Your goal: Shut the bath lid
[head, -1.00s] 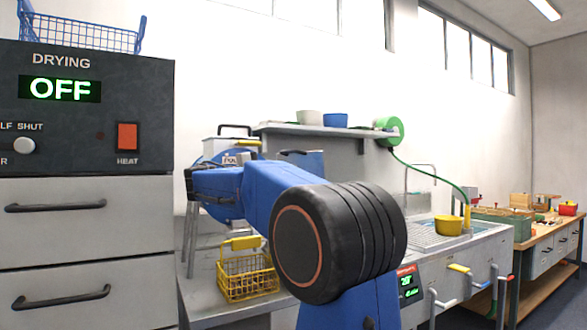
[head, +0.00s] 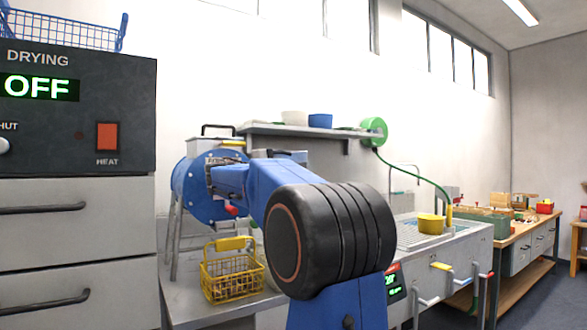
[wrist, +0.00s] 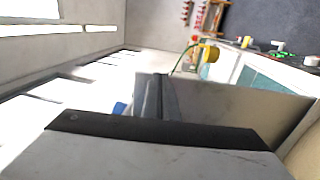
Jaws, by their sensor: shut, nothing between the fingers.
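In the head view my blue arm with its large black joint covers the middle of the worktop, and it hides most of the bath and its lid. The bath's front panel with a green display (head: 393,284) shows right of my arm. In the wrist view a flat grey panel (wrist: 235,105), which looks like the raised bath lid, stands just beyond my gripper (wrist: 152,92). My gripper is shut and empty. I cannot tell whether it touches the panel. In the head view the gripper's tips are hidden at the arm's far end.
A blue drum (head: 190,190) stands behind my arm's end. A yellow wire basket (head: 232,275) stands on the worktop in front. A shelf (head: 300,130) runs along the wall, and the drying cabinet (head: 75,220) is at left.

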